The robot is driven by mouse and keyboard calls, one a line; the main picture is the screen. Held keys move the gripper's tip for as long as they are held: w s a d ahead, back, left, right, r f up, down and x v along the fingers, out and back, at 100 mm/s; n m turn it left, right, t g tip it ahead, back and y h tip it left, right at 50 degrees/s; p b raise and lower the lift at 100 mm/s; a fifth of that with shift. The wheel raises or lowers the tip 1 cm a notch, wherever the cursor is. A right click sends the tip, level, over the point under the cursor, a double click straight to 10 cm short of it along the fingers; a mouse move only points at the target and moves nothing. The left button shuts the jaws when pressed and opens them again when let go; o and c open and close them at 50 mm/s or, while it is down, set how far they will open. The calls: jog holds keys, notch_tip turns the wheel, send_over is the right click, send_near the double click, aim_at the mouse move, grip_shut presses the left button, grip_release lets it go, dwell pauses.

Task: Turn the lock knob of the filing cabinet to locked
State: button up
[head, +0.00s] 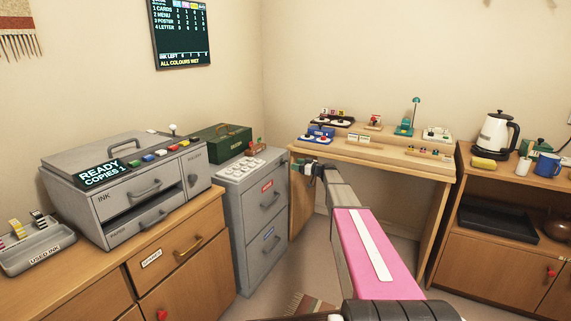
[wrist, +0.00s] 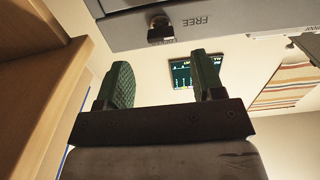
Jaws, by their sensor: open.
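The grey filing cabinet (head: 257,183) stands between the wooden counter and the desk in the head view. Its grey edge (wrist: 240,22) crosses the top of the wrist view. The small dark lock knob (wrist: 160,28) sits on that edge beside upside-down lettering reading FREE. The knob is ahead of the gap, apart from both fingers. In the head view my gripper (head: 306,170) is at the cabinet's right side, and the knob cannot be made out.
The desk (head: 375,158) with several small items stands close right of my gripper; wood (wrist: 40,90) fills the wrist view's left. A green box (head: 222,142) and a white button pad (head: 240,167) rest on the cabinet. A grey copier (head: 125,190) stands left.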

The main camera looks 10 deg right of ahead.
aim_at(287, 162)
jog(key=x, duration=0.7)
jog(key=shift+w+a, duration=0.1)
jog(key=shift+a, duration=0.05)
jog(key=c, duration=0.9)
